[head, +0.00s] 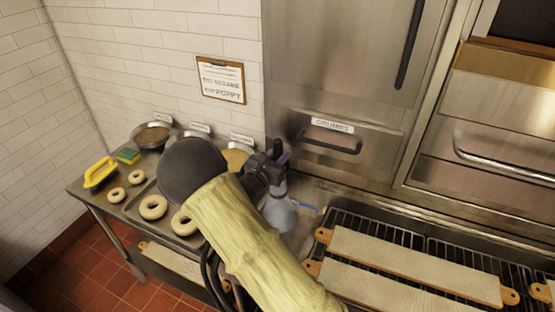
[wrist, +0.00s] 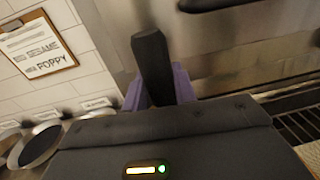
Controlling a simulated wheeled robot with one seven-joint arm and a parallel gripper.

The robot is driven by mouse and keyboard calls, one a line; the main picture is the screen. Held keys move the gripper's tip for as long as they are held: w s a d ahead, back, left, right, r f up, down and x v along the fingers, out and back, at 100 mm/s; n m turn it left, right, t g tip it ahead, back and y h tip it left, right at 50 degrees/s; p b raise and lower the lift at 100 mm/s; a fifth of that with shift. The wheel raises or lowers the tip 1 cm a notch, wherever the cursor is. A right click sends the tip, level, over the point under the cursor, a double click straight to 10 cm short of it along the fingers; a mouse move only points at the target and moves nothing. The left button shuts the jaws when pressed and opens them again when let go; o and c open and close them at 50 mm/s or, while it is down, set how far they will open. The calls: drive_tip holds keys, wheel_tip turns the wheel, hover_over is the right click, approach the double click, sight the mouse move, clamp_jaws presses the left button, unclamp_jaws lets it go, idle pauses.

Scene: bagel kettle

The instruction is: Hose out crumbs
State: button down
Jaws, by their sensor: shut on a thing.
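My gripper (head: 268,168) is shut on a purple thing (wrist: 183,83), held in front of the steel front at the back of the counter. The dark finger and gripper body hide most of the purple thing, so its full shape is unclear. A pale grey-blue bottle-like shape (head: 280,214) shows just below my gripper; I cannot tell if it is joined to the purple thing. A steel drawer (head: 375,141) labelled CRUMBS (head: 332,125), with a dark handle (head: 330,146), is behind and right of my gripper and looks closed. No loose crumbs are clearly visible.
Several bagels (head: 153,207), a yellow-handled tool (head: 99,172), a sponge (head: 128,156) and topping bowls (head: 152,136) are on the left counter. Long boards (head: 410,266) lie on black racks at right. A blue item (head: 303,205) lies behind my arm. A clipboard (head: 221,80) hangs on the wall.

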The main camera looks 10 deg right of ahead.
idle(0.4)
drive_tip(key=shift+r+p, duration=0.7)
drive_tip(key=shift+r, duration=0.35)
drive_tip(key=s+f+n+t+y, duration=0.3)
drive_tip(key=s+f+y, duration=0.3)
drive_tip(key=s+f, duration=0.5)
drive_tip(key=s+n, duration=0.1)
drive_tip(key=s, duration=0.2)
drive_tip(key=shift+s+f+n+t+y, duration=0.2)
drive_tip(key=shift+n+t+y, duration=0.1)
drive_tip(key=shift+n, duration=0.1)
drive_tip(key=shift+w+d, duration=0.15)
